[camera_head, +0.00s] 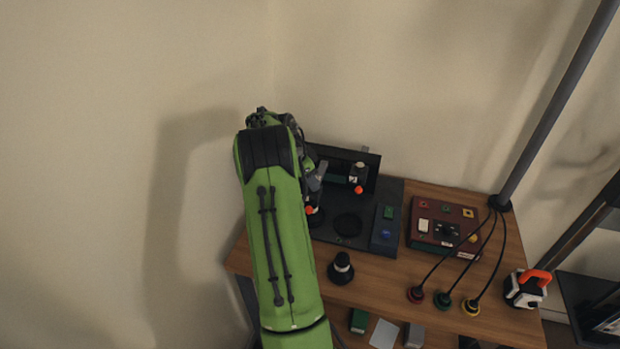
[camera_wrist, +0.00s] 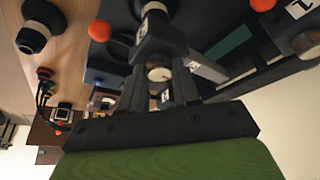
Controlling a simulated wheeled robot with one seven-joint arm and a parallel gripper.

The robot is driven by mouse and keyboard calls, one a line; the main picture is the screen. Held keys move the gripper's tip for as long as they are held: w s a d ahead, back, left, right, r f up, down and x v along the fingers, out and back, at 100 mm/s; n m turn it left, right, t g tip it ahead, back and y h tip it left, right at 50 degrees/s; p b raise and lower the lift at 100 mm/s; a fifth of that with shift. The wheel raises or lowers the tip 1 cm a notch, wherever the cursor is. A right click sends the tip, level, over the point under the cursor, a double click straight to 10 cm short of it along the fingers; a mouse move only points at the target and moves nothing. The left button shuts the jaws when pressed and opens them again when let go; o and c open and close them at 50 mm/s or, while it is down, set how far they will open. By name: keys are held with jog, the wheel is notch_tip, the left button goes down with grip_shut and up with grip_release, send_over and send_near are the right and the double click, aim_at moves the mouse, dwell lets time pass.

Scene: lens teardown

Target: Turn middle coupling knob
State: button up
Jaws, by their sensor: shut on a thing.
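The station on the table has a dark upright panel (camera_head: 345,163) and a dark base plate (camera_head: 394,192). A coupling unit with an orange ball (camera_head: 359,190) stands at the panel's right. A second orange ball (camera_head: 309,210) shows beside my arm, which hides the panel's left part. In the wrist view, my gripper (camera_wrist: 158,78) is shut on a dark knob-like part with a pale round face (camera_wrist: 158,73), between its fingers. I cannot tell for sure that this is the middle coupling knob. Orange balls show at left (camera_wrist: 97,30) and top right (camera_wrist: 262,4), the latter beside a piece marked 1 (camera_wrist: 299,8).
A black cylindrical part (camera_head: 341,268) stands in front. Cabled plugs (camera_head: 443,299) and an orange-handled device (camera_head: 525,290) are at right.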

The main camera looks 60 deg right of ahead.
dwell(0.3)
jog(key=o, duration=1.1)
jog(key=shift+c, duration=0.2)
jog(key=shift+r, duration=0.1)
jog(key=p+v, duration=0.3)
jog(key=v, duration=1.2)
jog(key=shift+a+r+p, duration=0.15)
jog(key=shift+r+p, duration=0.15)
